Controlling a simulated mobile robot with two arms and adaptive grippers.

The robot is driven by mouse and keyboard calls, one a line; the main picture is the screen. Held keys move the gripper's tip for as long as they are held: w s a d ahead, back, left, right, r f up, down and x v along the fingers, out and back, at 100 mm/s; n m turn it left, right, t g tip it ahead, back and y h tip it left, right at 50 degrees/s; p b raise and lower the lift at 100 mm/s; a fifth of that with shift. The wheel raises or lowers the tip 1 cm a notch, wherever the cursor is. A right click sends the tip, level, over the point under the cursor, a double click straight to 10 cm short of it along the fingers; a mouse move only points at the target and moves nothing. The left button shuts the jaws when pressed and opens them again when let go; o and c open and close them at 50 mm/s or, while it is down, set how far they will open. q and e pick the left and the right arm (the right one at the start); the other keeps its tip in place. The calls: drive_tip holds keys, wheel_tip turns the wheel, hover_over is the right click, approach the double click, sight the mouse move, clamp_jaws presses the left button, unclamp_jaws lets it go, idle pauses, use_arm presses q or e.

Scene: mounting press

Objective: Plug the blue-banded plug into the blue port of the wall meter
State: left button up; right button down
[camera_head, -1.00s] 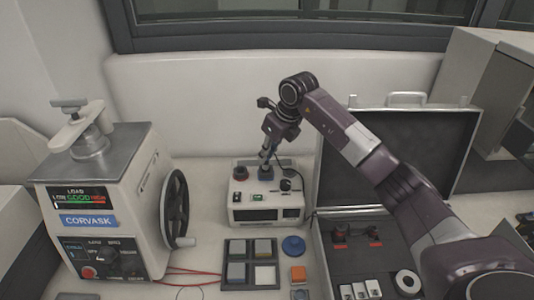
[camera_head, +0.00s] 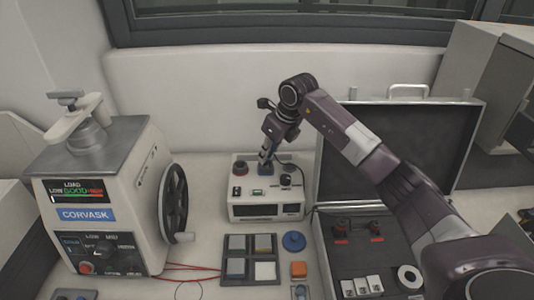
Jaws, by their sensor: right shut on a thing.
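The white meter box (camera_head: 240,212) stands on the bench against the back wall. On its top are a red-topped round part (camera_head: 240,168) at the left, a blue part (camera_head: 266,169) near the middle and a black knob (camera_head: 286,180) at the right. My right gripper (camera_head: 267,158) points down over the blue part and is shut. A blue-banded plug is at or just under the fingertips, too small to make out apart from the blue part. I cannot tell whether it sits in the port. My left gripper is not in view.
The CORVASK press (camera_head: 95,190) with its black handwheel (camera_head: 174,203) stands at the left. An open case (camera_head: 398,150) stands at the right.

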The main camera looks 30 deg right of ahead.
drive_tip(key=shift+f, duration=0.3)
idle(0.4)
drive_tip(key=c, duration=1.8)
unclamp_jaws()
drive_tip(key=shift+o, duration=0.3)
drive_tip(key=o, duration=0.5)
drive_tip(key=shift+r, duration=0.2)
drive_tip(key=shift+r+p, duration=2.25)
drive_tip(key=shift+r, duration=1.35)
drive_tip(key=shift+r, duration=0.1)
